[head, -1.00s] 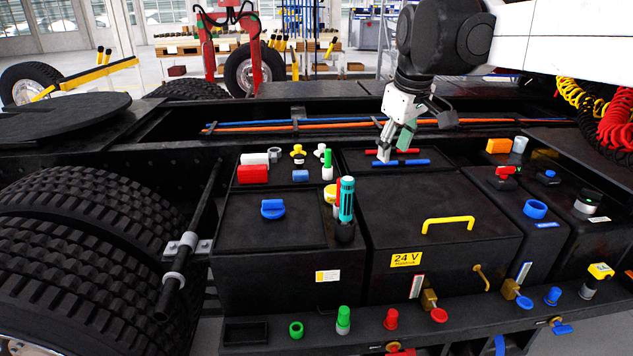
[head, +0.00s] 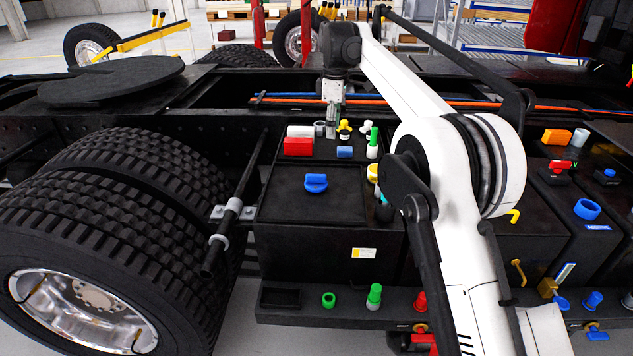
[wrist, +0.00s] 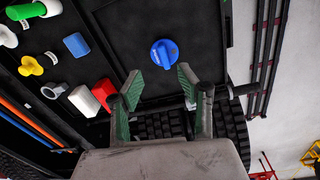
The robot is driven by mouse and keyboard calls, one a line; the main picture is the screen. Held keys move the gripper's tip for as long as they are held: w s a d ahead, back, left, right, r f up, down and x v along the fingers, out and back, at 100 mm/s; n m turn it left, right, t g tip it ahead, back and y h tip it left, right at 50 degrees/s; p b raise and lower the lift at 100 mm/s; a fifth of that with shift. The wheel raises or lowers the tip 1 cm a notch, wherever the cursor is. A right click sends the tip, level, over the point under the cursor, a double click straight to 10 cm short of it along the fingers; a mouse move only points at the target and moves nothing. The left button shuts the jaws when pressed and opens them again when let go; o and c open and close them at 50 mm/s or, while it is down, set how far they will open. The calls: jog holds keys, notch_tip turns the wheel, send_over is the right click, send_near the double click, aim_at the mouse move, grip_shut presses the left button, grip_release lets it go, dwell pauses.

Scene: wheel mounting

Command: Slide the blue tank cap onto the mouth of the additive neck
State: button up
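A round blue cap (head: 316,183) with a raised grip bar lies on the black lid of the left box. I take it as the blue tank cap; it also shows in the wrist view (wrist: 163,53). My gripper (head: 332,128) hangs behind the left box, near the grey ring. In the wrist view my gripper (wrist: 160,80) is open and empty, with the cap beyond and between its green-padded fingertips. A blue ring-shaped mouth (head: 587,208) on a right-hand box, above a blue label, may be the additive neck. The label is too small to read surely.
My white arm hides much of the middle box. Large tyres (head: 110,220) are at left.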

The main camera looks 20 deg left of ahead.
jog(key=n, duration=0.2)
send_over(316, 175)
notch_tip(316, 175, down, 4)
jog(key=shift+g, duration=0.3)
notch_tip(316, 175, down, 9)
jog(key=shift+s+r+p, duration=0.1)
jog(key=shift+p, duration=0.3)
jog(key=shift+w+f+p, duration=0.2)
jog(key=shift+f+p, duration=0.4)
jog(key=shift+f, duration=2)
jog(key=shift+c, duration=0.5)
grip_shut()
